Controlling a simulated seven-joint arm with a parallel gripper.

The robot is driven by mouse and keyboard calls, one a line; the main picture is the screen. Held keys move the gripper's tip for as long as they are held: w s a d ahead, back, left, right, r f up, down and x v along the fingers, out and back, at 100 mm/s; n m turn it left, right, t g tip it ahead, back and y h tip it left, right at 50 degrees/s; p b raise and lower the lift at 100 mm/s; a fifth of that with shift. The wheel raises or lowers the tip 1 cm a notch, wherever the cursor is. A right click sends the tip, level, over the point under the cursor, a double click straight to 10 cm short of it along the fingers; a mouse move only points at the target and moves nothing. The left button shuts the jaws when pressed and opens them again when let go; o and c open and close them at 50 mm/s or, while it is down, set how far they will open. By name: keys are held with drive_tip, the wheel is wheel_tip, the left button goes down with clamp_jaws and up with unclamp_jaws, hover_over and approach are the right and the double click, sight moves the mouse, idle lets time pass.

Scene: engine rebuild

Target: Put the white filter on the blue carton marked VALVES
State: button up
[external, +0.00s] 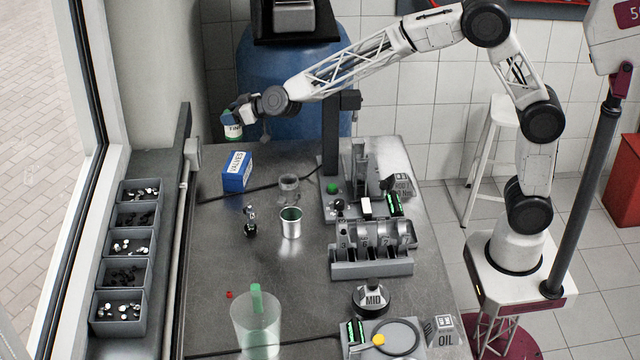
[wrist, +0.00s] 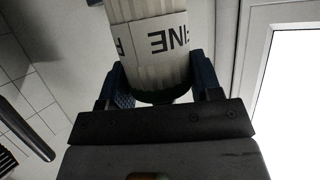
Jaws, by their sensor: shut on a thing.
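My gripper (external: 240,110) is at the upper left in the external view, at the end of the outstretched arm. It is shut on the white filter (external: 232,131), which hangs in the air. In the wrist view the filter (wrist: 158,55) is pale and ribbed, with a paper band with dark letters, partly cut off, and sits between the two blue fingers of my gripper (wrist: 160,82). The blue carton marked VALVES (external: 237,172) stands on the metal bench. In the external view the filter appears just above the carton, with a gap between them; their exact alignment in depth is unclear.
A grey post (external: 331,120) rises right of the carton. A glass jar (external: 289,187) and a metal cup (external: 291,222) stand in front of it. A grey divided rack (external: 372,268) is further right. Bins of small parts (external: 123,270) line the left ledge.

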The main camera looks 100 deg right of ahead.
sight(244, 131)
drive_tip(key=shift+f, duration=3)
drive_tip(key=shift+f, duration=1.8)
drive_tip(key=shift+f, duration=0.15)
drive_tip(key=o, duration=1)
drive_tip(key=v, duration=1.2)
drive_tip(key=shift+r, duration=0.2)
drive_tip(key=shift+d, duration=0.1)
